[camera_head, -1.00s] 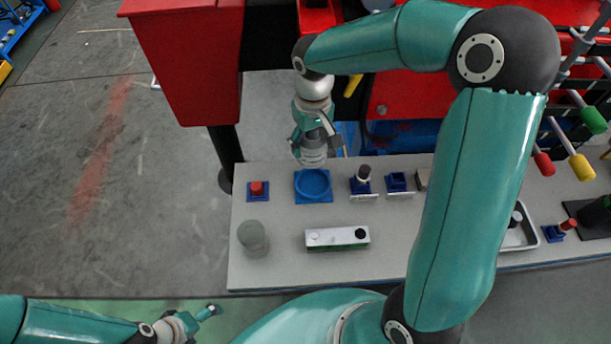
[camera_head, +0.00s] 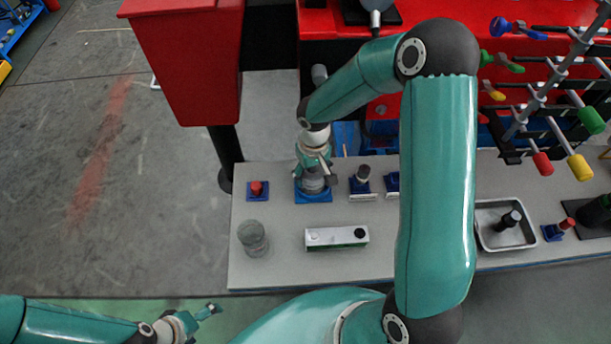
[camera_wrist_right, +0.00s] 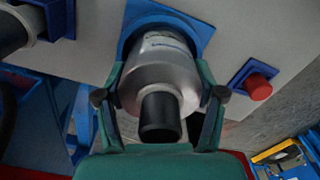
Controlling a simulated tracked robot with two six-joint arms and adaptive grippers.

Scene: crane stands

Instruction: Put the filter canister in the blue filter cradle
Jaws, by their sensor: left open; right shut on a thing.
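The filter canister is silver with a black neck, and it stands between the fingers of my right gripper in the right wrist view (camera_wrist_right: 162,75). It also shows in the head view (camera_head: 313,184). My right gripper (camera_head: 314,172) is shut on it. The blue filter cradle (camera_head: 314,198) is directly under the canister, and its ring and plate surround the canister's far end in the right wrist view (camera_wrist_right: 198,30). I cannot tell whether the canister rests fully on the cradle's floor. My left gripper (camera_head: 207,313) is open and empty at the lower left, off the table.
On the grey table (camera_head: 285,270), a red knob on a blue base (camera_head: 257,189) is left of the cradle. A dark-capped item in a blue holder (camera_head: 361,181) is close on the right. A grey jar (camera_head: 253,240) and a white-topped box (camera_head: 337,237) stand in front.

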